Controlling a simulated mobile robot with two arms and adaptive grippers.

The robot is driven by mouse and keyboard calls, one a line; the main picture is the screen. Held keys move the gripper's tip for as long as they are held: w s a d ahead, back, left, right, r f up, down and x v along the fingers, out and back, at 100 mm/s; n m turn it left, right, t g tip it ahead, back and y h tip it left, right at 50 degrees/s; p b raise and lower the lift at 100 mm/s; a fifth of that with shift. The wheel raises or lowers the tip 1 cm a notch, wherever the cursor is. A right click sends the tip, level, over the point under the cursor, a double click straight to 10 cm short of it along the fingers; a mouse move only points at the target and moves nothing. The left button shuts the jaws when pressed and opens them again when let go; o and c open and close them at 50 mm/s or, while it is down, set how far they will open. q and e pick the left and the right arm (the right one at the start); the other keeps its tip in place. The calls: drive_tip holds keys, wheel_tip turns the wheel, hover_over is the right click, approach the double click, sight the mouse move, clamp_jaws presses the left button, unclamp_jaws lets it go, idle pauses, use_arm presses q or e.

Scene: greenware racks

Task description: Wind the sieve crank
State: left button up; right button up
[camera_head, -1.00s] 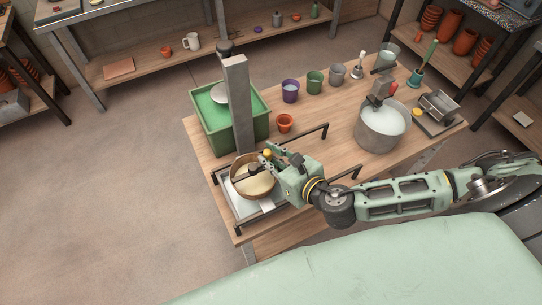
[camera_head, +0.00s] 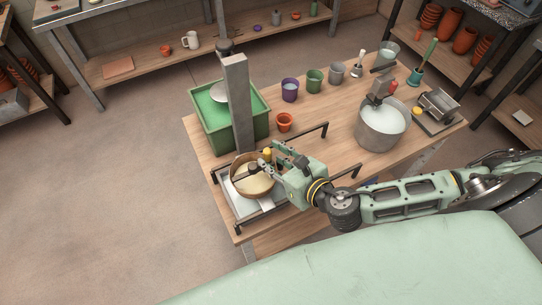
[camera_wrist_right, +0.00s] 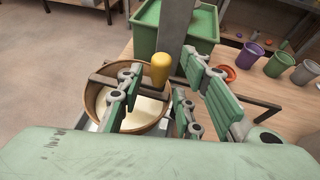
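The round brown-rimmed sieve (camera_head: 234,189) holds pale cream material and sits over a white tray at the near left of the table. Its dark crank bar crosses the top, with a yellow knob (camera_head: 267,153) standing at the right side. In the right wrist view the knob (camera_wrist_right: 160,68) shows between the fingertips of my right gripper (camera_wrist_right: 160,62), with gaps on both sides. My right gripper (camera_head: 270,162) is open at the sieve's right edge. It hides part of the sieve rim. My left gripper is not in view.
A green bin (camera_head: 202,125) and a grey post (camera_head: 238,105) stand just behind the sieve. Black rails (camera_head: 300,136) flank it. A terracotta pot (camera_head: 285,122), several cups and a large grey pot (camera_head: 381,140) stand farther right. The wood between is clear.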

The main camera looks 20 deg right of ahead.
drive_tip(key=v, duration=1)
drive_tip(key=shift+s, duration=0.25)
